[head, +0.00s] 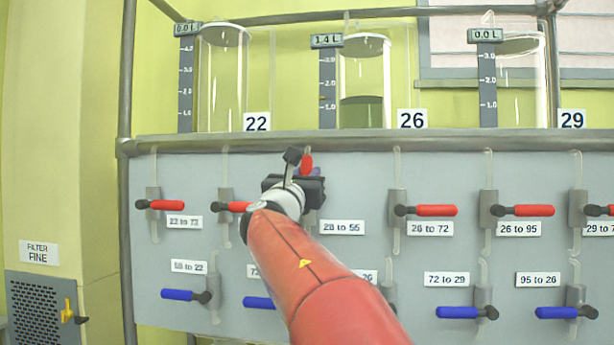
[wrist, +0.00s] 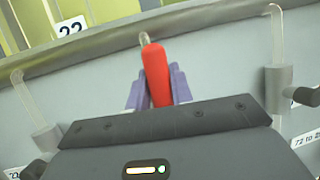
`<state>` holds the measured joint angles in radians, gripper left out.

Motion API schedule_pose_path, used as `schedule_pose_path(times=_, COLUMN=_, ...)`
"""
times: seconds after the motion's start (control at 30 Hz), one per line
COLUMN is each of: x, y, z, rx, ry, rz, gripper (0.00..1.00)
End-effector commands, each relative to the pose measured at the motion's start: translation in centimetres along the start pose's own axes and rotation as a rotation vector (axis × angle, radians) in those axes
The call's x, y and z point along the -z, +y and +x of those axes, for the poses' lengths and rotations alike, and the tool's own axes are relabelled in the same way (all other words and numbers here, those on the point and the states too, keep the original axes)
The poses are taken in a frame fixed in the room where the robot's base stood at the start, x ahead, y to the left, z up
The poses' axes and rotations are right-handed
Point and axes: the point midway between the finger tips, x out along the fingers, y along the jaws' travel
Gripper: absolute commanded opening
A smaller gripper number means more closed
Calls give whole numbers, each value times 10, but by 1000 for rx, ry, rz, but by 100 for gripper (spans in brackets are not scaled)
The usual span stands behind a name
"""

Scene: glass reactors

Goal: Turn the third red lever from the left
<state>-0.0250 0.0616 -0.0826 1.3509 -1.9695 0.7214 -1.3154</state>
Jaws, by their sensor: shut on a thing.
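The third red lever from the left (head: 306,163) points up, above the label that seems to read 28 to 55. The other red levers in the upper row, such as the first (head: 166,204), the second (head: 238,206) and the fourth (head: 435,210), lie level. My gripper (head: 309,174) is at the third lever and hides its pivot. In the wrist view the purple fingers of my gripper (wrist: 158,88) are on both sides of the red handle (wrist: 156,75), shut on it. The handle stands nearly upright there.
Blue levers (head: 177,295) form a lower row on the grey panel (head: 340,260). On the shelf (head: 280,143) above stand glass cylinders; the one marked 26 (head: 362,75) reads 1.4 L with green liquid, and 22 (head: 222,75) reads 0.0 L. A filter box (head: 40,305) is at left.

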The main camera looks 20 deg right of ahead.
Motion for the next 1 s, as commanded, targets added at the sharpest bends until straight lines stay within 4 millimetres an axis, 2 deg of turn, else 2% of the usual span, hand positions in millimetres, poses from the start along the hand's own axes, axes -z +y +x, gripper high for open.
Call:
schedule_pose_path(times=0.1, x=0, y=1, z=0, rx=-1, ry=0, rz=1, gripper=0)
schedule_pose_path(times=0.13, x=0, y=0, z=0, rx=-1, ry=0, rz=1, gripper=26)
schedule_pose_path(times=0.27, x=0, y=0, z=0, rx=-1, ry=0, rz=2, gripper=43)
schedule_pose_path(times=0.53, x=0, y=0, z=0, rx=0, ry=0, rz=2, gripper=44)
schedule_pose_path(times=0.63, x=0, y=0, z=-7, rx=0, ry=0, rz=3, gripper=44)
schedule_pose_path(times=1.0, x=1, y=0, z=-66, rx=-2, ry=0, rz=3, gripper=44)
